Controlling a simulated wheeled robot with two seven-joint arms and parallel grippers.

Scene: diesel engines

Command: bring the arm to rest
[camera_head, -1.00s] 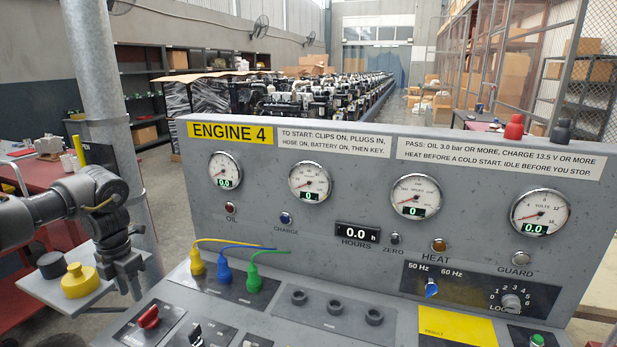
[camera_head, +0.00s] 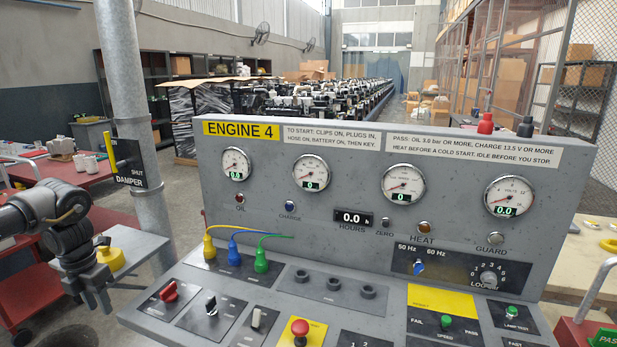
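My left gripper (camera_head: 97,302) hangs at the lower left, pointing down, left of the console. Its fingers are small and dark here, and I cannot tell whether they are open or shut. No held thing shows in it. A yellow knob (camera_head: 111,258) on a small grey shelf (camera_head: 130,243) shows just behind my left wrist. The grey Engine 4 console (camera_head: 330,218) fills the middle of the view, with gauges on its upright panel. My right gripper is not in view.
Yellow, blue and green plugs (camera_head: 234,257) sit in the console's left side. A red mushroom button (camera_head: 300,328) stands up at the front edge. A damper lever plate (camera_head: 128,160) is on the post (camera_head: 128,60). A red table (camera_head: 75,173) stands at the left.

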